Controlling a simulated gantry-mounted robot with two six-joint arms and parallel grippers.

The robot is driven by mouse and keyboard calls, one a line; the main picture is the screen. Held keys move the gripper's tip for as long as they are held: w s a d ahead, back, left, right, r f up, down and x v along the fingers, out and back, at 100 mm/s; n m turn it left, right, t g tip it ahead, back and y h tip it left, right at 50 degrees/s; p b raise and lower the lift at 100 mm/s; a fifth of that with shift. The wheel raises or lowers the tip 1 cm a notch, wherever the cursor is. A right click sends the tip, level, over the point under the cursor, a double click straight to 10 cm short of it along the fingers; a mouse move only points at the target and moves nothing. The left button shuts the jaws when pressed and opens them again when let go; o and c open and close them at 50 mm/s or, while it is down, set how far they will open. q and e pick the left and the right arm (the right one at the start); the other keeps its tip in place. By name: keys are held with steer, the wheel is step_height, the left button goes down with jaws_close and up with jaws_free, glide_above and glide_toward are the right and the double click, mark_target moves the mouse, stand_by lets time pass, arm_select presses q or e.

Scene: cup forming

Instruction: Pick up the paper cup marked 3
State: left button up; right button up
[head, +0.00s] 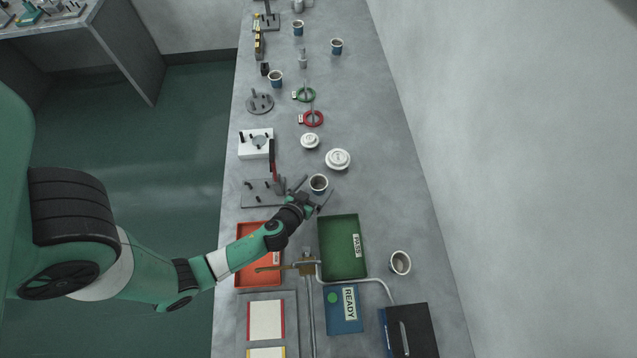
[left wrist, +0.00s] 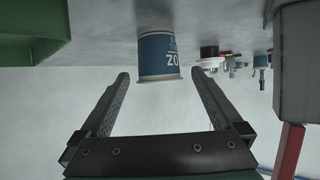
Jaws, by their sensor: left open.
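A paper cup (head: 318,183) stands upright just beyond my left gripper (head: 311,201), between the grey fixture and the green tray. In the left wrist view this cup (left wrist: 158,55) has a blue band with white lettering, partly cut off; I cannot make out a 3. My left gripper is open there (left wrist: 160,78), its fingertips on either side of the cup's rim, with gaps showing and nothing gripped. My right gripper is not in view.
A green tray (head: 335,272) and a red tray (head: 240,262) lie near my left gripper. A grey fixture with a red-handled lever (head: 262,193) stands left of the cup. The table's right side is mostly clear.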

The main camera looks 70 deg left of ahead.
mark_target(316, 179)
arm_select(q)
steer(key=shift+x, duration=1.2)
steer(key=c, duration=1.4)
steer(key=shift+o, duration=0.2)
steer(key=shift+r, duration=0.1)
steer(key=r+p, duration=0.1)
steer(key=r, duration=0.2)
steer(key=s+r+p, duration=0.1)
steer(key=shift+d+r+p, duration=0.3)
steer(key=shift+r, duration=0.1)
steer(key=s+a+r+v, duration=0.1)
steer(key=a+v, duration=0.1)
steer(key=v, duration=1.3)
steer(key=shift+a+r, duration=0.2)
steer(key=shift+a, duration=0.05)
